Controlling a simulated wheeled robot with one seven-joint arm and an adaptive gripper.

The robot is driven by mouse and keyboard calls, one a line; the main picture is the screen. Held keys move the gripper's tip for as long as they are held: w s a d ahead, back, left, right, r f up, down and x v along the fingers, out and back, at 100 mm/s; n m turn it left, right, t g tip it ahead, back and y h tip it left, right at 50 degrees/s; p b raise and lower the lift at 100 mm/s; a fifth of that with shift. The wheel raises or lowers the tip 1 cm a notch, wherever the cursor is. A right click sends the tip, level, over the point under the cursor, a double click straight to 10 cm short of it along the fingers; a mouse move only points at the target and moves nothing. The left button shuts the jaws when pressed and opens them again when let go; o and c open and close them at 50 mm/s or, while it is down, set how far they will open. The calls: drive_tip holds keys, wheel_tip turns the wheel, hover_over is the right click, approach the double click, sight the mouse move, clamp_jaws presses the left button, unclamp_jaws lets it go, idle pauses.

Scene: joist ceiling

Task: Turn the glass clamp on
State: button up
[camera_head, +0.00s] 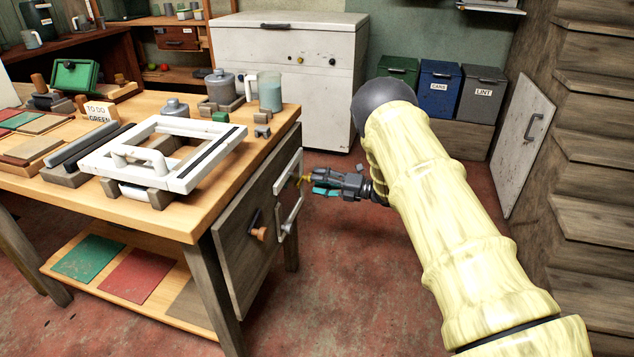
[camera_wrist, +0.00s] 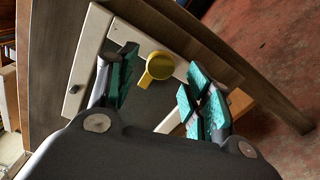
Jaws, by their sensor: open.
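A pale upright plate or frame is fixed to the bench's wooden side panel and carries a yellow knob with a short lever (camera_head: 303,180); this looks like the glass clamp. In the wrist view, the yellow knob (camera_wrist: 159,66) has a round head and a lever pointing down-left. My gripper (camera_head: 318,185) is at the bench side with its fingers facing the knob. In the wrist view, its teal-padded fingers (camera_wrist: 158,76) are open on either side of the knob, with visible gaps. Depth between fingertips and knob is hard to judge.
A silver handle (camera_head: 291,214) and a wooden-ended lever (camera_head: 258,230) stick out from the same side panel below the knob. The wooden bench (camera_head: 215,170) carries a white frame (camera_head: 180,150) and jars. A white chest (camera_head: 290,75) stands behind. Red floor right of the bench is open.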

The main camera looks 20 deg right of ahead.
drive_tip(key=v, duration=1)
drive_tip(key=shift+s+d, duration=0.2)
drive_tip(key=shift+s, duration=0.05)
drive_tip(key=s+a+f+m+t+h, duration=0.1)
drive_tip(key=s+a+f+m+h, duration=0.2)
drive_tip(key=s+f+m+h, duration=0.5)
drive_tip(key=s+a+f+m+h, duration=0.25)
drive_tip(key=s+f+m, duration=0.25)
drive_tip(key=f+m, duration=0.7)
drive_tip(key=s+a+f+m+g+h, duration=0.1)
drive_tip(key=s+a+f+m+g, duration=0.2)
drive_tip(key=s, duration=0.7)
drive_tip(key=s+a+f+m+g+h, duration=0.2)
drive_tip(key=s+f+m, duration=0.2)
drive_tip(key=s, duration=0.7)
drive_tip(key=s+a+f+m+g+h, duration=0.1)
drive_tip(key=s+a+f+m+g, duration=0.2)
drive_tip(key=s, duration=0.7)
drive_tip(key=s+a+r+m+g, duration=0.1)
drive_tip(key=s+r+m+g, duration=0.15)
drive_tip(key=s, duration=0.85)
wheel_tip(320, 180, up, 30)
drive_tip(key=p, duration=3)
drive_tip(key=shift+s+a, duration=0.25)
drive_tip(key=shift+s, duration=0.05)
